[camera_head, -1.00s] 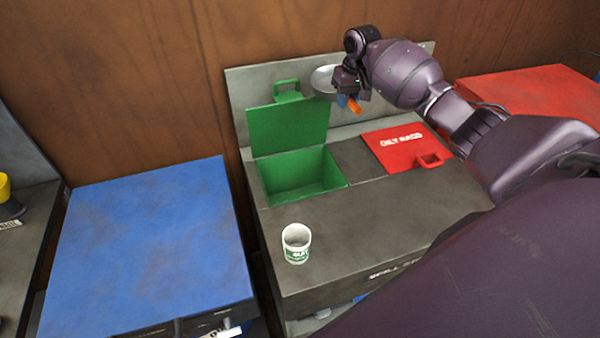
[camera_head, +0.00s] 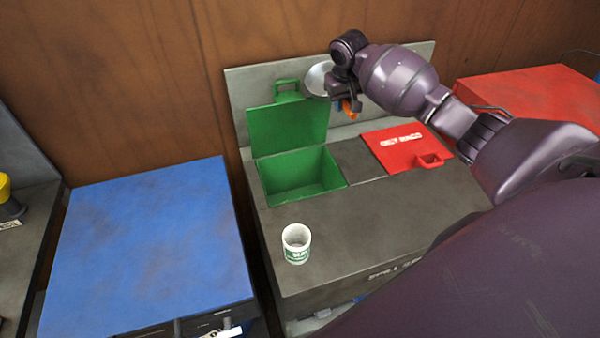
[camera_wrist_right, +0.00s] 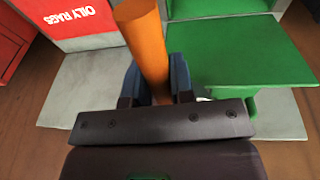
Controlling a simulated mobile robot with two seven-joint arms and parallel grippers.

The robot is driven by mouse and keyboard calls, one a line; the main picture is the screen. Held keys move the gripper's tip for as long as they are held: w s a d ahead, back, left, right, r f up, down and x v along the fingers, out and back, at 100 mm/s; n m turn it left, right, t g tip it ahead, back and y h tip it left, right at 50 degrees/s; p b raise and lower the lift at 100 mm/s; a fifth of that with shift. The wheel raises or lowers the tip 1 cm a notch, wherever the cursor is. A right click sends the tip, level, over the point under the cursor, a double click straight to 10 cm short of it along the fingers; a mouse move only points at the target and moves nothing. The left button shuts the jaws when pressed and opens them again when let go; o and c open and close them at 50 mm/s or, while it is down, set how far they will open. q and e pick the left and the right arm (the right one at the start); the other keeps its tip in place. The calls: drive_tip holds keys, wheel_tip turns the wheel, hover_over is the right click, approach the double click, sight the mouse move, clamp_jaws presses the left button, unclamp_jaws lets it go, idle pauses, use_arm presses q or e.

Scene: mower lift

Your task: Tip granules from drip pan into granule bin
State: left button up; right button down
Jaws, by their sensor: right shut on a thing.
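My right gripper (camera_head: 348,104) is shut on the orange handle of the drip pan, high above the back of the grey bench. The pan (camera_head: 318,79) shows as a pale metal dish left of the gripper, partly hidden by it and tilted. The orange handle (camera_wrist_right: 145,45) stands between the blue-grey fingers in the right wrist view. The green granule bin (camera_head: 300,174) is open, its green lid (camera_head: 287,125) raised against the back panel. No granules can be made out in the pan or bin. My left gripper is not in view.
A white cup with a green label (camera_head: 296,244) stands on the grey bench top (camera_head: 370,225) in front of the bin. A red lid marked for oily rags (camera_head: 402,148) is shut beside it. A blue cabinet (camera_head: 150,245) stands left, a red one (camera_head: 530,95) right.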

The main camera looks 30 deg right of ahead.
drive_tip(key=shift+a, duration=0.25)
drive_tip(key=shift+f, duration=0.1)
drive_tip(key=shift+s+f+h, duration=0.1)
drive_tip(key=shift+h, duration=0.3)
drive_tip(key=shift+a, duration=0.25)
drive_tip(key=shift+f, duration=0.15)
drive_tip(key=shift+f+h, duration=0.1)
drive_tip(key=shift+h, duration=0.2)
drive_tip(key=shift+s+a, duration=0.1)
drive_tip(key=shift+a, duration=0.05)
drive_tip(key=shift+a+f+t, duration=0.1)
drive_tip(key=shift+a+t, duration=0.1)
drive_tip(key=shift+t, duration=0.1)
